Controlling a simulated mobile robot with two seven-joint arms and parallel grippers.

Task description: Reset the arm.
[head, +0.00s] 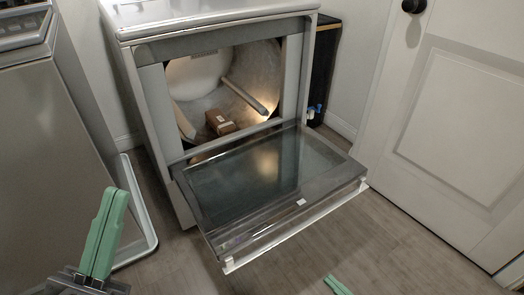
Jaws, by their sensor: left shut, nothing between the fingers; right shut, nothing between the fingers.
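My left gripper (115,195) is at the lower left of the head view, its green fingers pointing up and together. It is shut and empty, apart from the machine and its door. My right gripper (337,286) shows only as green fingertips at the bottom edge, right of the middle. It is shut and empty, below the open door in the picture. The rest of my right gripper is out of the frame.
A white front-opening machine (215,17) stands at the back, its glass door (265,180) folded down toward me. A brown box (220,123) lies in its drum. A grey appliance (60,130) stands at left, a white room door (450,110) at right. Wooden floor (400,245) is clear at lower right.

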